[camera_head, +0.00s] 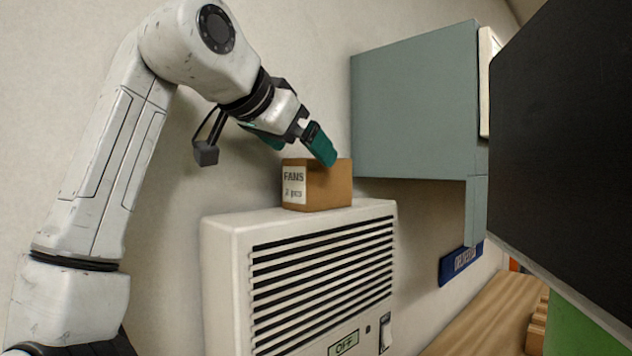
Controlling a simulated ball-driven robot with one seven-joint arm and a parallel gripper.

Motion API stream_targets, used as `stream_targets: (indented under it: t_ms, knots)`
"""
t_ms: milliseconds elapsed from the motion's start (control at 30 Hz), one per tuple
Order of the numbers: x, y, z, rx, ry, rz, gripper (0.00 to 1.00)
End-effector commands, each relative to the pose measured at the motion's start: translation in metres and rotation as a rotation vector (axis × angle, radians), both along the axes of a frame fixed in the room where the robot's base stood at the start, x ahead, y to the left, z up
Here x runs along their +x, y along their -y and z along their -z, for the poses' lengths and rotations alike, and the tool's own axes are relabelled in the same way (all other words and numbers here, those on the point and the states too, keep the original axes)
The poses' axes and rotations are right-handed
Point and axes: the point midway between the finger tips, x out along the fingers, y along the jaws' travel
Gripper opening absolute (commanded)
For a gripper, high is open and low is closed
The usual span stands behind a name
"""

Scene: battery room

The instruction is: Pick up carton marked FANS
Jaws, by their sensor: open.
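The brown carton (329,186) stands upright on top of a white louvred unit. A white label on its left face reads FANS, 2 pcs. My gripper (294,146) is above the carton and reaches down from the upper left. Its teal fingers are spread apart, one over the carton's top right part and the other to the upper left of it. The gripper holds nothing. I cannot tell whether the right finger touches the carton or is just in front of or above it.
The white louvred unit (221,240) has an OFF label and a switch low on its front. A grey-green cabinet (415,110) hangs on the wall just right of the carton. A large dark panel (570,150) fills the right side. A wooden surface (490,318) lies lower right.

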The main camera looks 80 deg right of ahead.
Motion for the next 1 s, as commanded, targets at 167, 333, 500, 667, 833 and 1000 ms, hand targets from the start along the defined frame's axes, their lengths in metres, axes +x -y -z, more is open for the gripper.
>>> stream_targets:
  t_ms: [167,333,500,667,833,1000]
  knots:
    - [-0.003,0.016,0.004,0.001,0.000,0.000,1.00]
    - [-0.006,0.039,0.014,0.002,0.001,0.001,1.00]
    - [-0.009,0.049,0.020,-0.001,0.001,0.000,1.00]
    - [-0.009,0.050,0.021,0.000,0.000,-0.001,1.00]
    - [-0.009,0.050,0.021,-0.001,0.001,-0.002,0.89]
    - [-0.009,0.050,0.021,0.000,0.000,-0.001,0.73]
